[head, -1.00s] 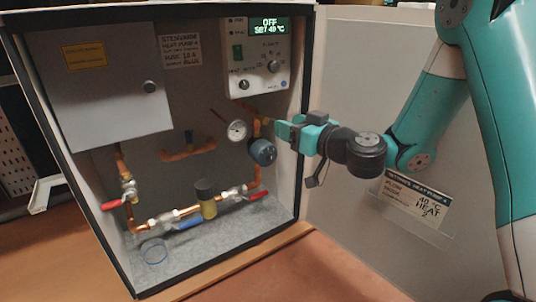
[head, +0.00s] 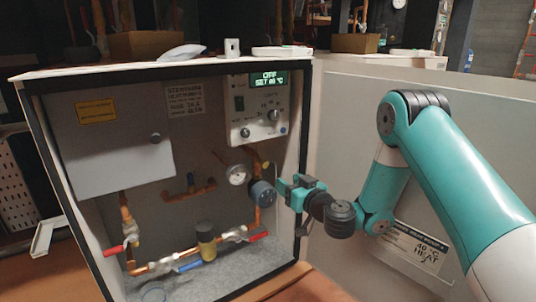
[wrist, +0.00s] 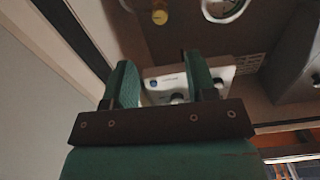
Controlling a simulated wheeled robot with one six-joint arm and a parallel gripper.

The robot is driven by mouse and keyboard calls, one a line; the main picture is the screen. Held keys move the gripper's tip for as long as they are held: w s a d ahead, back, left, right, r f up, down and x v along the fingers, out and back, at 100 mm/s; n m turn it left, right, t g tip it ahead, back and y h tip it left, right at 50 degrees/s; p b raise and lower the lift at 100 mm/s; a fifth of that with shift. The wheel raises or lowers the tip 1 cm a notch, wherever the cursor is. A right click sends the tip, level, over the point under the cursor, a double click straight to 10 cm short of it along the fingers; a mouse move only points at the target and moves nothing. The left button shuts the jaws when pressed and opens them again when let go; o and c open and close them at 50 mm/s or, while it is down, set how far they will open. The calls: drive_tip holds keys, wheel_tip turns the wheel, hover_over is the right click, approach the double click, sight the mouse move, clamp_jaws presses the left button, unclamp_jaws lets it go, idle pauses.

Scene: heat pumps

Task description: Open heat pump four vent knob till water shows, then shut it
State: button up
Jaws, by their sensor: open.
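The open heat pump cabinet (head: 75,230) stands in front of me. A small brass-yellow knob, which looks like the vent knob (head: 265,165), sits on the copper pipe right of the round gauge (head: 237,174). The knob (wrist: 160,17) also shows at the top of the wrist view, beyond my fingertips, with the gauge (wrist: 222,8) to its right. My gripper (head: 283,187) is at the cabinet's right opening, beside the blue pump (head: 262,193). In the wrist view its two fingers (wrist: 160,75) are apart with nothing between them. I see no water at the knob.
The control panel (head: 257,118) reads OFF with a set temperature. A grey box (head: 110,150) fills the upper left. Red-handled and blue-handled valves line the lower pipe. The open door (head: 345,150) with a card (head: 410,248) is at right, behind my arm.

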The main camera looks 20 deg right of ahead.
sight(266, 165)
drive_tip(key=p+x, duration=0.1)
drive_tip(key=x, duration=0.9)
drive_tip(key=shift+w+a+f+p, duration=0.1)
drive_tip(key=shift+w+a+p, duration=0.1)
drive_tip(key=shift+p, duration=0.15)
drive_tip(key=shift+w, duration=0.55)
drive_tip(key=c, duration=0.9)
drive_tip(key=shift+c, duration=0.2)
